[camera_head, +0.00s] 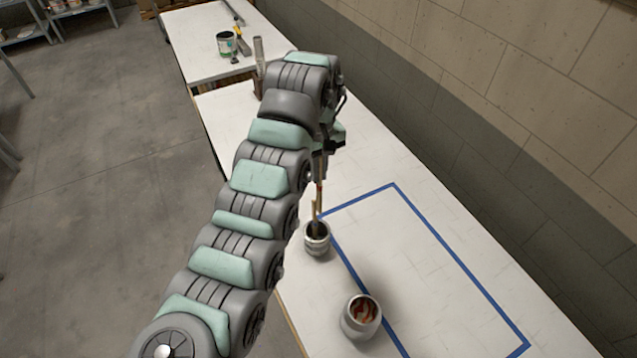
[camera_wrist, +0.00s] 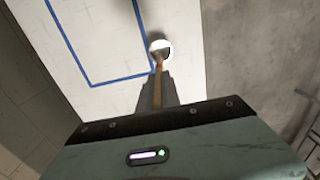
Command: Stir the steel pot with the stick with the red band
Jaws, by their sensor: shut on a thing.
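My gripper (camera_head: 320,172) is shut on a wooden stick with a red band (camera_head: 319,188). The stick points down, and its band also shows in the wrist view (camera_wrist: 158,66). Below it stands a small metal container (camera_head: 317,243) with at least one stick (camera_head: 314,212) rising from it. I cannot tell whether the held stick's lower end is inside this container or just above it. A round grey metal pot (camera_head: 355,330) stands nearer the camera, with red and pale swirls inside. In the wrist view, a bright round opening (camera_wrist: 160,48) lies at the stick's far end.
A blue tape rectangle (camera_head: 459,264) marks the white table (camera_head: 480,235), and its inside is mostly clear. A wall runs along the right. At the back are a labelled can (camera_head: 227,44) and an upright grey cylinder (camera_head: 258,53).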

